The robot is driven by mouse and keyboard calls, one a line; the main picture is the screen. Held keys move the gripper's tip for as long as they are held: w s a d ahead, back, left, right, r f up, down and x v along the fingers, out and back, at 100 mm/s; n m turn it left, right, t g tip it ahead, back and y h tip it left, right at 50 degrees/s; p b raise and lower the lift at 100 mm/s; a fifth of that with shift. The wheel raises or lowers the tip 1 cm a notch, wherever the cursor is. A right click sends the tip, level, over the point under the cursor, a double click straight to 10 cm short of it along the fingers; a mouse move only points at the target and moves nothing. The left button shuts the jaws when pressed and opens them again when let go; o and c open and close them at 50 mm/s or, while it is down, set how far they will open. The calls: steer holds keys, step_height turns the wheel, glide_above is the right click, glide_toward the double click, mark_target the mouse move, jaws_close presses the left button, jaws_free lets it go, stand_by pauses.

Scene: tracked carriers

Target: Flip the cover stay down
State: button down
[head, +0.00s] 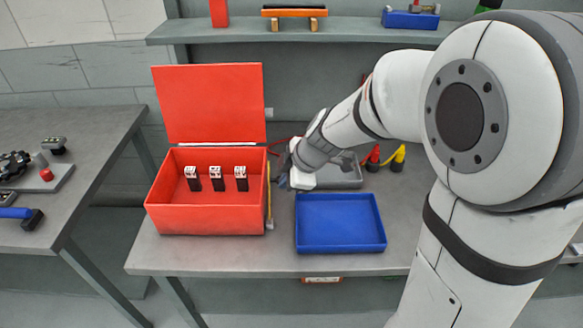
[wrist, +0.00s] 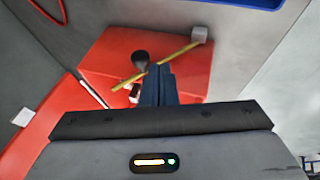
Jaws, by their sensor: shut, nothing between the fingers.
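The red box (head: 205,222) stands on the table with its red cover (head: 210,103) raised upright at the back. The yellow cover stay (head: 269,195) runs along the box's right side. In the wrist view the stay (wrist: 178,56) slants across the red side wall, its upper right end at a white block (wrist: 200,35). A dark round knob (wrist: 140,57) shows by the stay. My gripper (head: 284,178) is right of the box, fingers shut and empty. In the wrist view its fingertips (wrist: 159,72) overlap the stay's line; I cannot tell whether they touch it.
Several dark blocks with white tops, one a block (head: 216,179), stand inside the box. A blue tray (head: 341,247) lies to the right, with a grey tray (head: 345,180) behind it. Red and yellow tools (head: 397,158) stand farther right. A shelf (head: 345,33) spans the back.

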steer(key=shift+w+a+f, duration=0.1)
steer(key=shift+w+f, duration=0.25)
steer(key=shift+w, duration=0.35)
steer(key=shift+w, duration=0.1)
